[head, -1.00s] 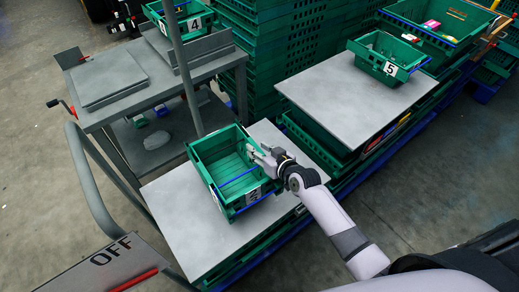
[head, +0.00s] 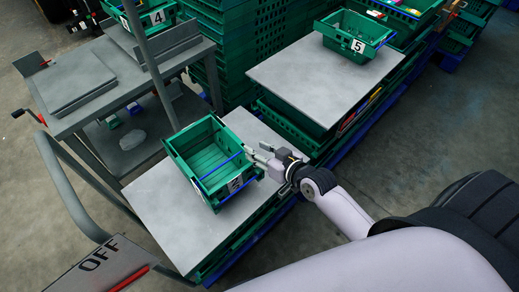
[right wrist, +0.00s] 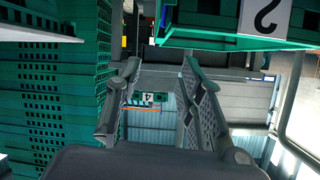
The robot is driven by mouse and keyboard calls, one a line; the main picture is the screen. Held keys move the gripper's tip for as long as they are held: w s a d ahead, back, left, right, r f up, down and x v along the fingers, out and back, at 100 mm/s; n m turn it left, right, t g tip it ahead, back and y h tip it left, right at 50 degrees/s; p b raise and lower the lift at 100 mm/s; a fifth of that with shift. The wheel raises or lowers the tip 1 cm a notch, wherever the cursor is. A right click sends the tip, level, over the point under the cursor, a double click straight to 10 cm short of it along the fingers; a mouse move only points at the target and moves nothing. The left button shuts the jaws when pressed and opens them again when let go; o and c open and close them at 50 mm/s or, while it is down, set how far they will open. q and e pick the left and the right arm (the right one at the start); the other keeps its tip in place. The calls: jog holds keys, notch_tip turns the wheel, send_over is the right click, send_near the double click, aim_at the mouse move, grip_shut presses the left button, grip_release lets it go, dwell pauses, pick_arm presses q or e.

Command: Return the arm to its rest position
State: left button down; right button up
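My right gripper (head: 256,156) is in the head view, just beside the right rim of a green crate (head: 177,143) on the near grey table top. I cannot tell whether it touches the rim. In the right wrist view my right gripper (right wrist: 160,68) has its two fingers spread apart, with nothing between them. My right arm reaches in from the lower right of the head view. My left gripper is not in view.
The numbered crate also shows overhead in the right wrist view (right wrist: 190,35). Crate 5 (head: 358,47) stands on the far grey top (head: 300,85). Stacked green crates (head: 235,50) rise behind. A grey cart (head: 125,65) stands at left. Bare floor lies at right.

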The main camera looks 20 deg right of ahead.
jog(key=shift+s, duration=0.15)
dwell(0.4)
jog(key=shift+s+a+f, duration=0.1)
jog(key=shift+s+a, duration=0.15)
jog(key=s+g+h, duration=0.4)
jog(key=s+g, duration=0.6)
jog(key=s, duration=1.2)
notch_tip(320, 180, down, 25)
jog(key=s+d+f+g, duration=0.1)
jog(key=s+f, duration=0.7)
jog(key=s, duration=0.1)
jog(key=s+d+f+g, duration=0.1)
jog(key=s+d+f, duration=0.1)
jog(key=s+f, duration=0.6)
jog(key=shift+s+d+f+n, duration=0.3)
jog(key=shift+s+f+n, duration=0.1)
jog(key=shift+f, duration=0.3)
